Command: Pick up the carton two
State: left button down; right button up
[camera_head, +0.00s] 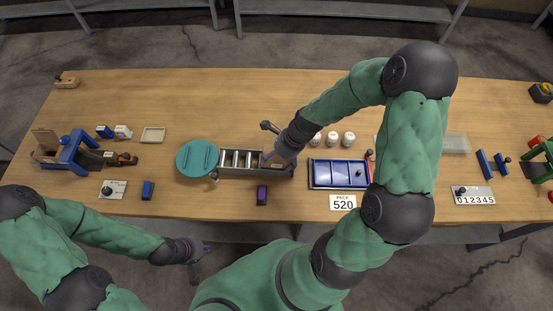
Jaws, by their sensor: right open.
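Several small carton-like blocks are on the wooden table, and I cannot tell which one is carton two. A dark purple one (262,194) stands near the front edge. A blue one (147,190) stands further left. A blue-and-white one (105,131) and a white one (123,131) stand side by side at the back left. My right gripper (272,162) is open over the right end of a grey divided tray (240,174), behind the purple block. Its fingertips are partly hidden. My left gripper (200,252) hangs before the table's front edge, away from the blocks; its jaw state is unclear.
A round teal lid (197,158) lies left of the grey tray. A blue tray (340,174) and several white jars (349,138) are to its right. The back middle of the table (240,95) is clear.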

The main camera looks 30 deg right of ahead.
aim_at(276, 156)
jog(key=c, duration=0.7)
jog(key=shift+c, duration=0.7)
jog(key=shift+r+p, duration=0.3)
jog(key=shift+r, duration=0.25)
notch_tip(276, 156, up, 2)
jog(key=shift+w+r+p, duration=0.1)
jog(key=shift+p, duration=0.45)
jog(key=s+a+r+p, duration=0.4)
jog(key=s+a+r, duration=0.2)
jog(key=s+r, duration=0.3)
jog(key=s, duration=0.3)
jog(key=shift+s+a+r+p, duration=0.2)
jog(key=shift+a+r+p, duration=0.15)
jog(key=shift+p, duration=0.05)
